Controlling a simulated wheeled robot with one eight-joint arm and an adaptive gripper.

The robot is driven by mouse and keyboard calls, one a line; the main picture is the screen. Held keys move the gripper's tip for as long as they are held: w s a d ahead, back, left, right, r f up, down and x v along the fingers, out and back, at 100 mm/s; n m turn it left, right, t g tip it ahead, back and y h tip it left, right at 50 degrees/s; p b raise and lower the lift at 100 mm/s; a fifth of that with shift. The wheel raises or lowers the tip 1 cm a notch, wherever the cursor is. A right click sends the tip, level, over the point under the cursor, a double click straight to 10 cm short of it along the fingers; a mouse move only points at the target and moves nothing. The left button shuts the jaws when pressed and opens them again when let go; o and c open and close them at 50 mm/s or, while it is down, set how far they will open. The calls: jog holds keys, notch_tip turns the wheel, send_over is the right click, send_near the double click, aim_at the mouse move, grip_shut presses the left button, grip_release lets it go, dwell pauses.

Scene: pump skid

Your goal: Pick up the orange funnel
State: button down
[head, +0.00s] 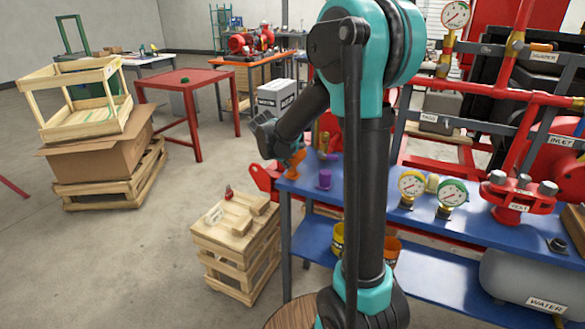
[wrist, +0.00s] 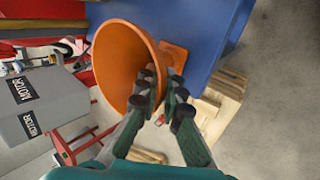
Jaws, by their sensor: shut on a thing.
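The orange funnel (head: 294,164) is at the left end of the blue bench in the head view. In the wrist view the funnel (wrist: 122,62) is large, with its wide mouth turned toward the camera. My gripper (wrist: 162,90) is shut on the funnel's rim, with fingertips on both sides of the wall. An orange square patch (wrist: 175,55) shows beyond the rim against the blue top; I cannot tell whether it is part of the funnel. Whether the funnel touches the bench is unclear. In the head view my fingers are small and hard to make out.
Pressure gauges (head: 452,194) and a red valve (head: 520,197) sit farther right. A wooden crate (head: 238,243) stands left of the bench. Open floor lies farther left.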

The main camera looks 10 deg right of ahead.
notch_tip(320, 180, up, 20)
dwell(0.8)
